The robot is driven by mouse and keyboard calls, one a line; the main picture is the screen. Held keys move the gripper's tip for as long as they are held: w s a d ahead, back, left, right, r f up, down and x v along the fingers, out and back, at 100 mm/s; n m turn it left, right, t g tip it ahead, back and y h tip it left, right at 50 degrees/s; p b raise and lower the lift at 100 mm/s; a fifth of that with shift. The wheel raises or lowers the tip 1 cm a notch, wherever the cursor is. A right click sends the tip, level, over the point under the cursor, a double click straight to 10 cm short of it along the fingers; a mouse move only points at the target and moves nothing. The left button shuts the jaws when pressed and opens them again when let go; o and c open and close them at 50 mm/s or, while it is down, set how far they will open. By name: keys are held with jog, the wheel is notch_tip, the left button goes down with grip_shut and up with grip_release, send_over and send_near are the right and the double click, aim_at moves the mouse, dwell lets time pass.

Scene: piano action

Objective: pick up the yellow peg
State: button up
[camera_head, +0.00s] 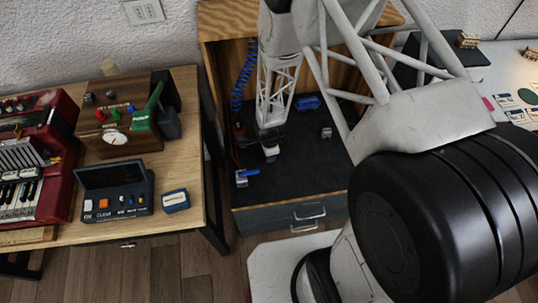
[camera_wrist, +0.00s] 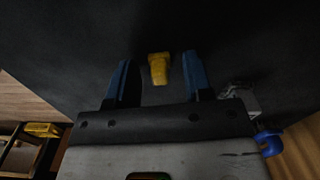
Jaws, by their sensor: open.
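The yellow peg (camera_wrist: 159,69) shows in the wrist view, between the two blue fingers of my gripper (camera_wrist: 157,62). The fingers are apart, with a dark gap on each side of the peg, so my gripper is open and not closed on it. Whether the peg stands or lies on the dark surface is hard to tell.
A grey fixture with a blue handle (camera_head: 245,177) is near the mat's front left edge. A blue object (camera_head: 308,103) and a small grey block (camera_head: 326,132) lie to the right. Blue coiled hose (camera_head: 241,80) hangs at the left. The mat's front middle is clear.

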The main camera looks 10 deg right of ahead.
jog(key=shift+c, duration=0.2)
grip_shut()
jog(key=shift+r, duration=0.15)
jog(key=shift+r, duration=0.5)
jog(key=shift+s+d+r, duration=0.1)
jog(key=shift+s+r, duration=0.2)
jog(key=shift+r, duration=0.3)
jog(key=shift+s+r, duration=0.25)
jog(key=shift+r, duration=0.35)
jog(key=s, duration=0.5)
jog(key=s+d+r, duration=0.1)
jog(key=s, duration=0.4)
jog(key=s+d, duration=0.1)
jog(key=s, duration=0.3)
jog(key=shift+s+r, duration=0.15)
jog(key=shift+s, duration=0.25)
